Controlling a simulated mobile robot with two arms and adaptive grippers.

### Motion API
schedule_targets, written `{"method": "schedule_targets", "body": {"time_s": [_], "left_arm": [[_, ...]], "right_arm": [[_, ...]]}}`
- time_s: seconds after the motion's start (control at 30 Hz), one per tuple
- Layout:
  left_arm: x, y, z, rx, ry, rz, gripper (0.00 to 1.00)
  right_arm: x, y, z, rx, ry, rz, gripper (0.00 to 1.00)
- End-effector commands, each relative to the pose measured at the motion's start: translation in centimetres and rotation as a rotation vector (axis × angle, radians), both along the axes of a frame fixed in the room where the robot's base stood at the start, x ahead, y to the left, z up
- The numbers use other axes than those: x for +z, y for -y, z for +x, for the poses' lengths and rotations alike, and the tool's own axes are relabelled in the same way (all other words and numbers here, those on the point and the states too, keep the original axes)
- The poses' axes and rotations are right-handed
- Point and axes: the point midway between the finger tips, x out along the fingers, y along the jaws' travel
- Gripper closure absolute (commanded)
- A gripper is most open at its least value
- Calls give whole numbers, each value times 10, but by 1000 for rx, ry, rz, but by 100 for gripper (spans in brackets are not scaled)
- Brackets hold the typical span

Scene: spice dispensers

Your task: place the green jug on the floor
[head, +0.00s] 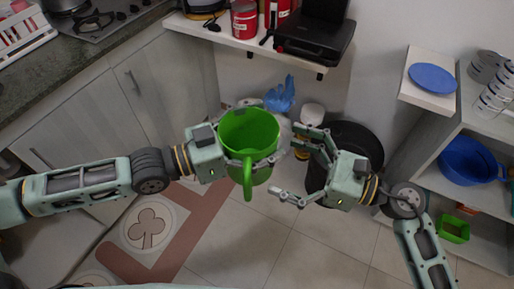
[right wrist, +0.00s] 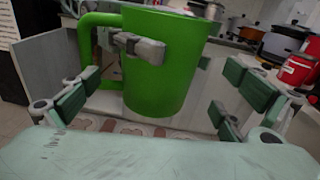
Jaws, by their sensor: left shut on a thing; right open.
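The green jug (head: 250,137) is held up in front of me, above the floor, with its open top toward the head camera and its handle toward the bottom of the picture. My left gripper (head: 246,131) is shut on the jug's side. My right gripper (head: 294,163) is open and empty, just right of the jug. In the right wrist view the jug (right wrist: 165,70) stands upright beyond the right gripper's spread fingers (right wrist: 160,102), with its handle on the left. The floor (head: 235,240) below is pale tile.
A black bin (head: 354,142) stands behind the right gripper. Shelves at right hold a blue bowl (head: 468,160) and a green container (head: 453,229). A wall shelf (head: 230,39) is above. Bare tiles lie at bottom centre.

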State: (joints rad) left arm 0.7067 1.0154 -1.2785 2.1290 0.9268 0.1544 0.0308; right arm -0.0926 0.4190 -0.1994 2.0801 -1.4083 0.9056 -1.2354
Motion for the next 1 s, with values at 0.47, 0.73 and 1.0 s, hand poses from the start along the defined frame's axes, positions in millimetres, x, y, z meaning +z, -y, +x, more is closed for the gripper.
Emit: {"method": "schedule_targets", "body": {"time_s": [0.47, 0.73, 1.0], "left_arm": [[1, 0, 0, 0, 0, -1, 47], [1, 0, 0, 0, 0, -1, 47], [1, 0, 0, 0, 0, -1, 47]], "right_arm": [[0, -63, 21, -1, -1, 1, 0], [0, -66, 22, 0, -2, 1, 0], [0, -66, 22, 0, -2, 1, 18]]}}
